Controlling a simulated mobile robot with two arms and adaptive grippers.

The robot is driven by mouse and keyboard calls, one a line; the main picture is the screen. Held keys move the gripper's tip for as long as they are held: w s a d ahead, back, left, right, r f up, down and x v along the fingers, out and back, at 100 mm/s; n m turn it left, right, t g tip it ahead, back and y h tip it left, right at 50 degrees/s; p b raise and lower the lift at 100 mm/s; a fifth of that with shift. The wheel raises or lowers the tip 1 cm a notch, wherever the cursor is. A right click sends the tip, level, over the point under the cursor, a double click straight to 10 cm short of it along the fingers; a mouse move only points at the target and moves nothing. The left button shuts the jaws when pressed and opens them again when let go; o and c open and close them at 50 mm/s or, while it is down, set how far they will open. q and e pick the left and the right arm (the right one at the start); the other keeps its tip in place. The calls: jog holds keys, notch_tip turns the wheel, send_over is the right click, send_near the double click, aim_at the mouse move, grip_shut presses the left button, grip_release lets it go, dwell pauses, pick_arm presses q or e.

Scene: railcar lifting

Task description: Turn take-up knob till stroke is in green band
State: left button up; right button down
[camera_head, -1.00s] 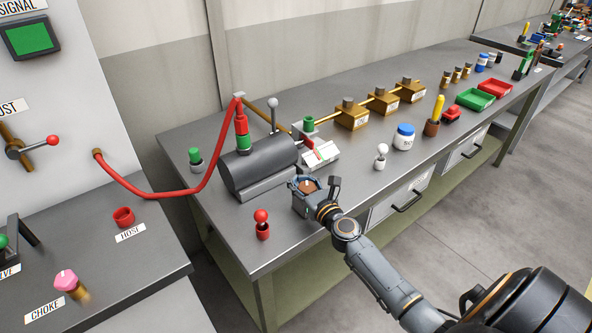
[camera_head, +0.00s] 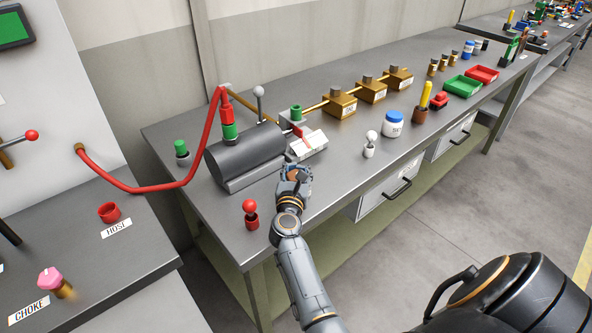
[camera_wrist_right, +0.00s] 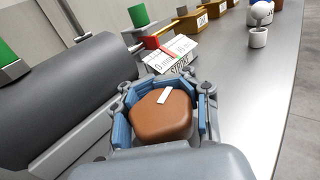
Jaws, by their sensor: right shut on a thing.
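My right gripper (camera_head: 295,174) is shut on the brown take-up knob, at the near side of the grey cylinder (camera_head: 245,156). In the right wrist view the fingers (camera_wrist_right: 164,108) close round the sides of the knob (camera_wrist_right: 163,117), which has a white line on its top. Beyond it stands the white stroke scale (camera_wrist_right: 171,54) with a red pointer (camera_wrist_right: 151,42). The scale also shows in the head view (camera_head: 308,146). It is too small to read where the pointer stands against a green band. My left gripper is not in view.
A red hose (camera_head: 205,150) runs from the left panel to the cylinder. A red-knobbed peg (camera_head: 250,212) stands left of my right wrist. A white-knobbed peg (camera_head: 370,144), a white jar (camera_head: 394,123) and brass blocks (camera_head: 341,105) stand to the right. The bench front edge is clear.

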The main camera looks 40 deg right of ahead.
jog(key=shift+s+f, duration=0.15)
jog(key=shift+f, duration=0.25)
jog(key=c, duration=1.2)
grip_release()
jog(key=shift+o, duration=1.2)
jog(key=shift+r, duration=0.3)
